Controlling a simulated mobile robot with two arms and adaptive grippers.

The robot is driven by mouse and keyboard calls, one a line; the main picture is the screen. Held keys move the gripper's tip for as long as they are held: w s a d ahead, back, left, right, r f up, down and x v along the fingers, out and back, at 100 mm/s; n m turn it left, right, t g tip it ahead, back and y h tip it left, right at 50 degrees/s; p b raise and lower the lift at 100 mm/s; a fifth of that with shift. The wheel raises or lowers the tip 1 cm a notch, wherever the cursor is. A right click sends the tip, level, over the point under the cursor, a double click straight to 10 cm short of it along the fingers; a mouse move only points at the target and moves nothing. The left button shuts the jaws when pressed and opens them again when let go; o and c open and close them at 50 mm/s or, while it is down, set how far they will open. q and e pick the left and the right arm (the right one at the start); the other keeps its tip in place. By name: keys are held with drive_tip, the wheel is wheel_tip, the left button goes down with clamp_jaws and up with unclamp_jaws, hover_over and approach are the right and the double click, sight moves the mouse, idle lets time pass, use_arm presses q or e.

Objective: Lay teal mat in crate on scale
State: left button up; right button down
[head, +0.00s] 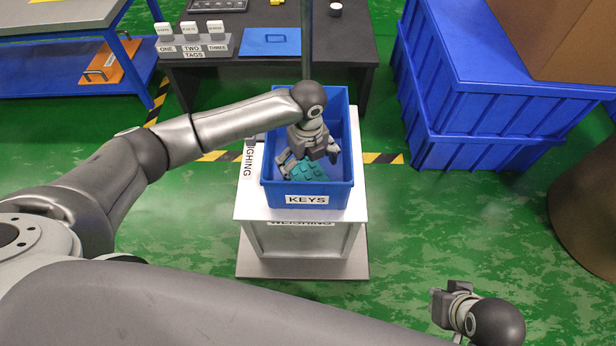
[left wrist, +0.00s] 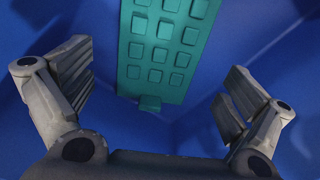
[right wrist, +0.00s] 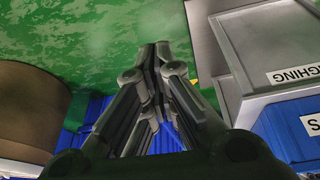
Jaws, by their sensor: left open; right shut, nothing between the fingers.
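The teal mat (head: 306,168) with raised square pads lies inside the blue crate (head: 341,197) labelled KEYS, which stands on the white scale (head: 243,207). My left gripper (head: 308,158) reaches down into the crate, open above the mat. In the left wrist view the mat (left wrist: 168,50) lies ahead, between and beyond the open fingers (left wrist: 160,95), apart from them. The arm hides part of the crate's inside in the head view. My right gripper (head: 445,305) is off to the right of the scale, and its fingers (right wrist: 155,60) are shut and empty in the right wrist view.
A dark table (head: 345,50) behind holds a tag rack (head: 195,50) and a blue sheet (head: 270,41). Large blue bins (head: 480,110) stand at the right, with a brown drum (head: 590,215) nearer. A blue bench (head: 60,60) is at the left.

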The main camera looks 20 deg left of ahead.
sight(308, 176)
use_arm(q)
wheel_tip(308, 176, down, 2)
drive_tip(key=shift+f+b, duration=0.25)
drive_tip(key=shift+b, duration=0.1)
drive_tip(key=shift+f, duration=0.55)
use_arm(e)
drive_tip(key=shift+s+r, duration=0.25)
drive_tip(key=shift+r, duration=0.05)
use_arm(q)
drive_tip(key=shift+c, duration=0.4)
